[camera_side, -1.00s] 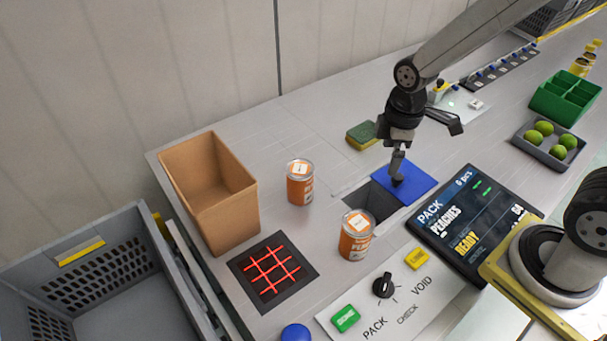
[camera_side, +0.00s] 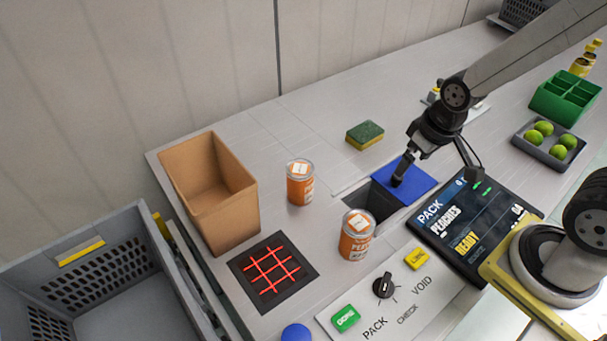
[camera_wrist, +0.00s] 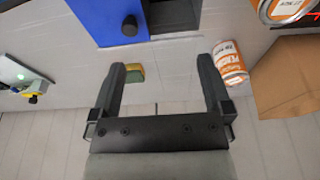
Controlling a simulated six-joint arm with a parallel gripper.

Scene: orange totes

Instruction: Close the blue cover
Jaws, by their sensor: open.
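The blue cover (camera_side: 418,183) lies flat at the right of a dark square opening (camera_side: 381,202), which is largely uncovered. A black knob stands on the cover; in the wrist view the cover (camera_wrist: 92,18) and its knob (camera_wrist: 130,25) are at the top, beside the opening (camera_wrist: 172,12). My gripper (camera_side: 437,169) is open and empty above the cover. In the side view one finger overlaps the knob. In the wrist view my gripper (camera_wrist: 163,62) shows both fingers apart, with the knob beyond the left fingertip and not between them. Contact with the knob cannot be told.
Two orange-labelled cans (camera_side: 300,183) (camera_side: 356,236) stand left of and in front of the opening. A sponge (camera_side: 365,135) lies behind it. A display (camera_side: 470,230) is at the right. A cardboard box (camera_side: 232,208) stands farther left.

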